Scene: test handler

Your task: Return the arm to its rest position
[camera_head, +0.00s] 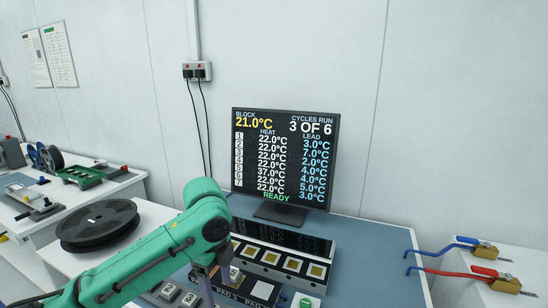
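My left arm, green, comes in from the left and bends down over the bench. Its gripper (212,286) points down in front of the test handler (280,262), at the bottom edge of the view. The fingers show only in part, and their tips are cut off or hidden, so I cannot tell whether they hold anything. A small pale block (236,273) is close beside the gripper; I cannot tell whether they touch. My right gripper is not in view.
A monitor (285,155) behind the handler reads READY and 3 OF 6. Numbered blocks (168,291) stand near the gripper. A black reel (98,224) lies on the left. The blue bench top (375,265) is clear right of the handler.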

